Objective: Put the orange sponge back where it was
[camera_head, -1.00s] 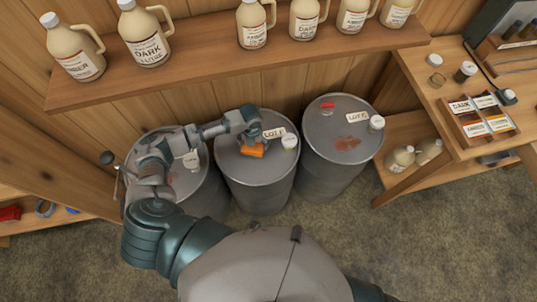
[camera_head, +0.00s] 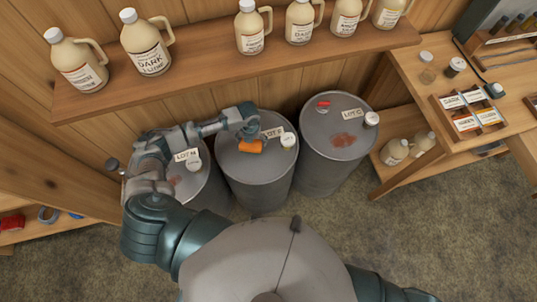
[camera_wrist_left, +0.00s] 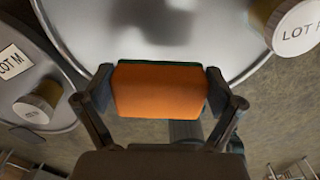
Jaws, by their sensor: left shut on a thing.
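The orange sponge (camera_head: 250,146) is between the fingers of my left gripper (camera_head: 247,137), over the top of the middle drum (camera_head: 255,165). In the left wrist view, the sponge (camera_wrist_left: 160,90) fills the space between the two fingertips, with a dark green layer along its far edge. My left gripper (camera_wrist_left: 160,92) is shut on it. I cannot tell whether the sponge touches the drum lid. My right gripper is not in view.
The left drum (camera_head: 205,188) and right drum (camera_head: 335,122) stand beside the middle one, each with a lot label and a white-capped bung. The right drum has a reddish stain (camera_head: 345,139) and a red item (camera_head: 323,104). A jug shelf (camera_head: 230,72) runs above; a bench (camera_head: 410,100) stands right.

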